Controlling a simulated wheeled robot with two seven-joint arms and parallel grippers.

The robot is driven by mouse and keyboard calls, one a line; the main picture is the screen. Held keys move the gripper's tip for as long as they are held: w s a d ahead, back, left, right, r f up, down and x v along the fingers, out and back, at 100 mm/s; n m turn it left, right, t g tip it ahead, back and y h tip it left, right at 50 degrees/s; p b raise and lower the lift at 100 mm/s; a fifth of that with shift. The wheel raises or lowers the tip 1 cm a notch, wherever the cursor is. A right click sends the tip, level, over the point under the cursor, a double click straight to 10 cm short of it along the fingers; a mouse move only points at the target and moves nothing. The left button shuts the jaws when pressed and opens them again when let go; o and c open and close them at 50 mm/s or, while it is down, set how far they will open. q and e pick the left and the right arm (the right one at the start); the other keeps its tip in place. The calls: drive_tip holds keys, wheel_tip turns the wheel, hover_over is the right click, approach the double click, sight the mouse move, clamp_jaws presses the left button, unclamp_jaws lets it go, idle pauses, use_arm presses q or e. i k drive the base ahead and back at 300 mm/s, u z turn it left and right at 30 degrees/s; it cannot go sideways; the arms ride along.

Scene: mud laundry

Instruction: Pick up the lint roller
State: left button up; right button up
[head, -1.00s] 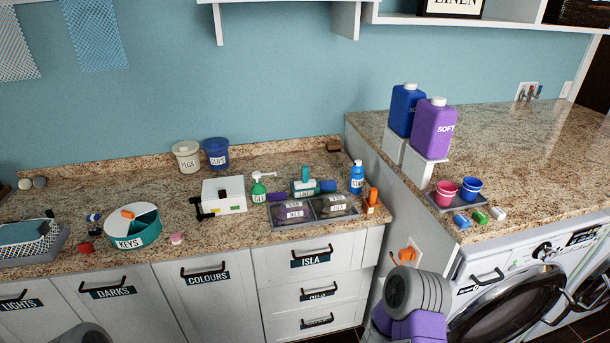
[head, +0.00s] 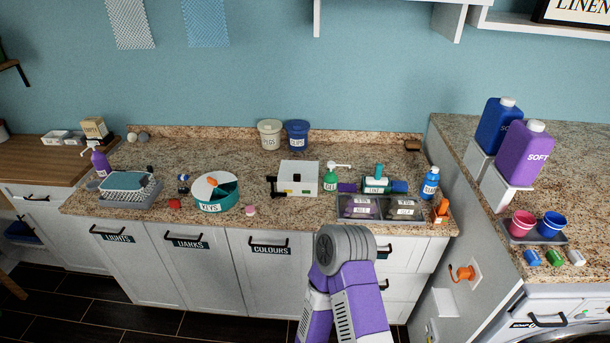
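A teal item with a white label (head: 373,185), which seems to read LINT, lies at the back right of the granite counter, behind a grey two-part tray. It looks like the lint roller, but it is small and I cannot be sure. A purple piece (head: 347,187) lies at its left and a blue piece (head: 398,186) at its right; I cannot tell whether they are joined to it. A purple and grey arm link of mine rises at the bottom centre, well in front of it. Neither of my grippers shows.
The grey tray (head: 382,219) stands in front, with a green pump bottle (head: 330,178), blue spray bottle (head: 430,183) and orange item (head: 440,212) nearby. A white box (head: 298,178) and round KEYS tub (head: 215,193) stand left. A raised side panel (head: 465,215) bounds the right.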

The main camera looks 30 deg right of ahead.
sight(376, 180)
drive_tip(key=u, duration=2.2)
drive_tip(key=k, duration=1.6)
drive_tip(key=z, duration=2.3)
